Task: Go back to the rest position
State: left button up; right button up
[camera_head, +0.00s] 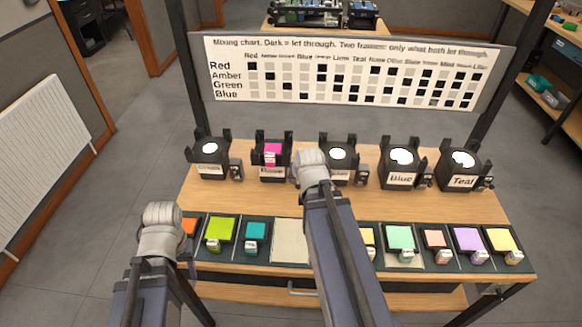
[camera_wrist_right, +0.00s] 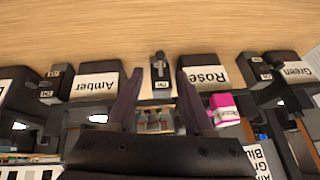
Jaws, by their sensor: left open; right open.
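My left gripper (camera_head: 162,238) is low at the left, beside the front left end of the table; it is open, and its fingertips are mostly hidden by the wrist. My right arm reaches over the table, its wrist in front of the Amber lamp (camera_head: 338,152). In the right wrist view my right gripper (camera_wrist_right: 160,98) is open with nothing between its fingers. Beyond them is a small switch box (camera_wrist_right: 160,70) between the Amber and Rose labels. A pink frame (camera_head: 272,152) sits in the Rose lamp (camera_head: 271,172); it also shows in the right wrist view (camera_wrist_right: 224,110).
Green (camera_head: 208,167), Blue (camera_head: 401,160) and Teal (camera_head: 463,163) lamps stand in the same row. Coloured frames lie along a front rack (camera_head: 270,262) with a bare slot (camera_head: 291,240). A mixing chart (camera_head: 350,75) stands behind. Open floor is left of the table.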

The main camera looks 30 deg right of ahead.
jog(key=s+a+n+g+p, duration=0.2)
jog(key=s+a+n, duration=0.3)
jog(key=a, duration=0.9)
jog(key=s+a+r+n+g+p, duration=0.1)
jog(key=s+a+n+g, duration=0.3)
jog(key=a, duration=1)
jog(key=shift+s+r+n+y+p, duration=0.15)
jog(key=shift+s+n+y+p, duration=0.4)
jog(key=shift+s+n, duration=0.65)
